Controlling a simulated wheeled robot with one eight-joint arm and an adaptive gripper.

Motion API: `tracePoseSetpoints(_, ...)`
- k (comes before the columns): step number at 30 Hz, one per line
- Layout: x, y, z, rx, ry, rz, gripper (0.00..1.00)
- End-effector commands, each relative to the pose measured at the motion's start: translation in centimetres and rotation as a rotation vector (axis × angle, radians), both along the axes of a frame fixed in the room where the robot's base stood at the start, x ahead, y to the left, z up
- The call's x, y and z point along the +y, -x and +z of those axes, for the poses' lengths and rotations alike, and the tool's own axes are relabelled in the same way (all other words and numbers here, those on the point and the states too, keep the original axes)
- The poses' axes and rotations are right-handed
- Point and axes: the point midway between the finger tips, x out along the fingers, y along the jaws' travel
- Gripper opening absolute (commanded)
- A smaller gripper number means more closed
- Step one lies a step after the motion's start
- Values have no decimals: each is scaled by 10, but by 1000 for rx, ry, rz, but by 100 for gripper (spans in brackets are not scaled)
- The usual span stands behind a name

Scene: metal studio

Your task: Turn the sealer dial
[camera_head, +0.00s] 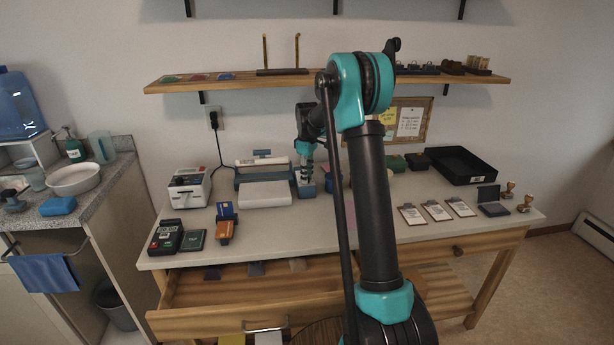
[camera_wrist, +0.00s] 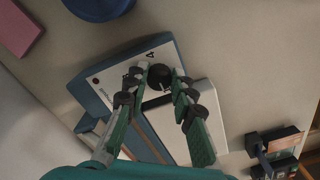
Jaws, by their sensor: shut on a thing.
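The sealer (camera_head: 264,192) is a white and blue machine at the back of the table in the head view. In the wrist view its white top (camera_wrist: 118,80) has a blue edge and carries a round black dial (camera_wrist: 159,76) with dark printed marks beside it. My gripper (camera_wrist: 161,73) points down over the dial, one fingertip on either side, shut on it. In the head view my gripper (camera_head: 306,180) is at the sealer's right end, small and partly dark. The dial is hidden there.
A white label printer (camera_head: 189,187) stands left of the sealer, with card holders (camera_head: 225,222) in front. Clipboards (camera_head: 437,211) and a black tray (camera_head: 463,166) lie to the right. A drawer (camera_head: 260,300) stands open below. A wooden shelf (camera_head: 225,83) runs above.

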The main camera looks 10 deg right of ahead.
Motion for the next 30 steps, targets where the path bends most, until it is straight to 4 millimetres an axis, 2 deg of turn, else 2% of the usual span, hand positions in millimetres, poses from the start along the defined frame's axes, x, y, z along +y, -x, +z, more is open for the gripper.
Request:
tracePoseSetpoints(1, 0, 0, -1, 1, 0, 0, 0)
tracePoseSetpoints(2, 0, 0, -1, 1, 0, 0, 28)
tracePoseSetpoints(6, 0, 0, 0, 1, 0, 0, 45)
tracePoseSetpoints(15, 0, 0, 1, 0, 0, 0, 45)
tracePoseSetpoints(19, 0, 0, 10, 0, 0, 0, 45)
tracePoseSetpoints(23, 0, 0, 32, 0, 0, 0, 45)
tracePoseSetpoints(30, 0, 0, 81, 0, 0, 0, 45)
